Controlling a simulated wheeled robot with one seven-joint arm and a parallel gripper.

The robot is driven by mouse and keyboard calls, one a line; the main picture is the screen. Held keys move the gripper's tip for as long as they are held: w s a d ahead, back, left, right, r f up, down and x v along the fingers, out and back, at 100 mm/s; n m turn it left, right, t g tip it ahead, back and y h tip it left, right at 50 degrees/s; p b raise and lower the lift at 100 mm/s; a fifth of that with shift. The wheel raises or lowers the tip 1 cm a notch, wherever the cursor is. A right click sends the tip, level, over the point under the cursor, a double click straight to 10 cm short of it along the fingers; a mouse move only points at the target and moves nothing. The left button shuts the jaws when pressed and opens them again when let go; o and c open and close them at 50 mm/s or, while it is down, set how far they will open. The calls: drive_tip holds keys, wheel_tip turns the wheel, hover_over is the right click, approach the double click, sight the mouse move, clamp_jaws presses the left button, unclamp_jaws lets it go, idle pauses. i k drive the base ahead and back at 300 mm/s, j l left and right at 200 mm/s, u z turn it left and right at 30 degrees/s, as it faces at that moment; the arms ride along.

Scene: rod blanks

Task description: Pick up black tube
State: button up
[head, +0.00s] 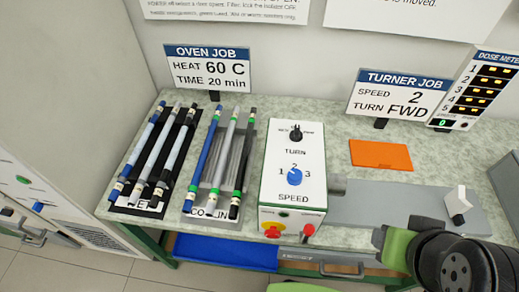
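A black tube (243,165) with green bands near its ends lies at the right of the right-hand rack (188,204), whose label is partly covered and seems to read "COOLING". A grey-white tube (225,150) and a blue tube (207,150), also with green bands, lie left of it in the same rack. My gripper's fingers do not show; only green and black parts of my arm are in the lower right corner, well away from the tubes.
A white control box (296,170) with a blue knob stands close right of the black tube. An orange plate (381,154) lies on the bench (340,125). A blue tray (225,252) sits below the bench.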

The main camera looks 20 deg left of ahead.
sight(237, 194)
drive_tip(key=u, duration=1.2)
drive_tip(key=i+j+z, duration=0.1)
drive_tip(key=j, duration=0.4)
drive_tip(key=i+j, duration=0.2)
drive_tip(key=j, duration=0.25)
drive_tip(key=i+j+z, duration=0.15)
drive_tip(key=j, duration=0.35)
drive_tip(key=j+z, duration=0.1)
drive_tip(key=j, duration=0.4)
drive_tip(key=i, duration=0.05)
